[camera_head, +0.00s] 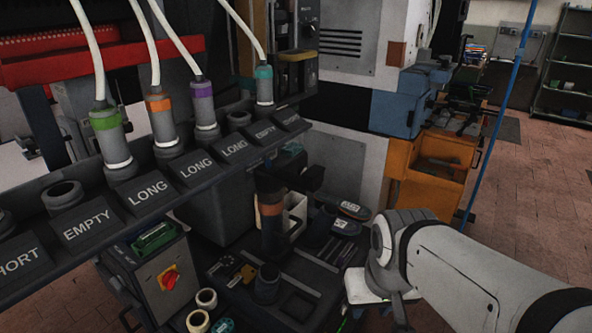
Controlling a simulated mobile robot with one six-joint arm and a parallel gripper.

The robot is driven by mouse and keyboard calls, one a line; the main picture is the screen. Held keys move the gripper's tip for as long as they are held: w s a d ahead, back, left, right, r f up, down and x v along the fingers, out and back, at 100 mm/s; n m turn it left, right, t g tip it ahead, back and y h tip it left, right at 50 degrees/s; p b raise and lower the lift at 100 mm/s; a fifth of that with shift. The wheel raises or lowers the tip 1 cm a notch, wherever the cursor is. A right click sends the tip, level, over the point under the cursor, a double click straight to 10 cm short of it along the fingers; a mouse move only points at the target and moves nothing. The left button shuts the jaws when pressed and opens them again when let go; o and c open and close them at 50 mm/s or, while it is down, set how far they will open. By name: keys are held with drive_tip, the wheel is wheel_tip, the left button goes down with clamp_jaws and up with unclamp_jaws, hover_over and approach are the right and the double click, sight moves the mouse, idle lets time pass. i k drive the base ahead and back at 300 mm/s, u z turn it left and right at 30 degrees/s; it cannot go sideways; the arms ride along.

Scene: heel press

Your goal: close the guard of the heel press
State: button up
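I cannot pick out the heel press's guard with certainty in the head view. A machine with a red bar (130,58) stands at the upper left, partly hidden behind a sloping dark rack; I cannot tell whether the bar belongs to the guard. My white arm reaches in from the lower right, with its jointed end near the right side of the dark work surface. No gripper fingers can be made out, so I cannot see whether they hold anything.
The dark rack (170,182) with labelled sockets and hoses crosses the left. An orange cabinet (432,175) stands behind. Brick floor is clear at right.

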sight(297, 78)
drive_tip(key=k, duration=1.3)
drive_tip(key=z, duration=0.45)
drive_tip(key=i, duration=1.7)
drive_tip(key=u, duration=0.2)
